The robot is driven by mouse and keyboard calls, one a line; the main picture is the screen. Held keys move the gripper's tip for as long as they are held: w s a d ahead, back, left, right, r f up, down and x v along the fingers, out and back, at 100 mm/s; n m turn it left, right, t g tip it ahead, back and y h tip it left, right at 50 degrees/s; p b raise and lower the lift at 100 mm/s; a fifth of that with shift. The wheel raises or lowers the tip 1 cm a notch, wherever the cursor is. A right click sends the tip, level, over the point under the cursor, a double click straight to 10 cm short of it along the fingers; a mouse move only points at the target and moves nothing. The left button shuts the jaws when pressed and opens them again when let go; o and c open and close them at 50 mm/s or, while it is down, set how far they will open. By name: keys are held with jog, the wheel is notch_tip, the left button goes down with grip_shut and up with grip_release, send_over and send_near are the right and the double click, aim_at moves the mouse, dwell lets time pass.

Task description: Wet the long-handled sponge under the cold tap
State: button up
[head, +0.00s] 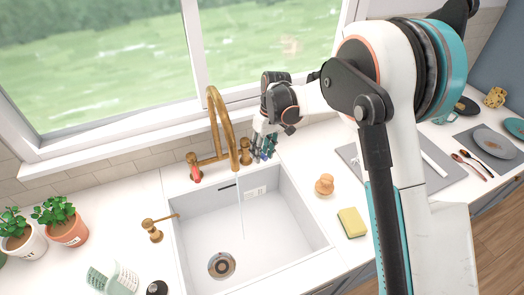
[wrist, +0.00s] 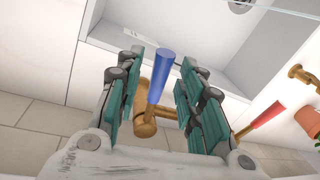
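The brass tap (head: 216,112) stands behind the white sink (head: 205,225). A thin stream of water (head: 241,212) falls from its spout into the basin. The cold tap's blue lever (wrist: 161,72) stands between the fingers of my gripper (wrist: 160,95), with a gap on either side. My gripper (head: 264,142) is open at the right end of the tap in the head view. The red lever (head: 195,173) is on the tap's left side; it also shows in the wrist view (wrist: 268,115). I see no long-handled sponge in either view.
A yellow sponge block (head: 352,222) and a small wooden knobbed item (head: 324,184) lie on the counter right of the sink. A brass dispenser (head: 153,230), a white-and-mint holder (head: 112,279) and potted plants (head: 64,221) stand left. The window is close behind the tap.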

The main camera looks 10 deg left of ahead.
notch_tip(320, 180, up, 12)
jog(key=w+d, duration=0.1)
jog(key=shift+w+d, duration=0.25)
jog(key=shift+w, duration=0.15)
jog(key=shift+f, duration=0.15)
dwell(0.3)
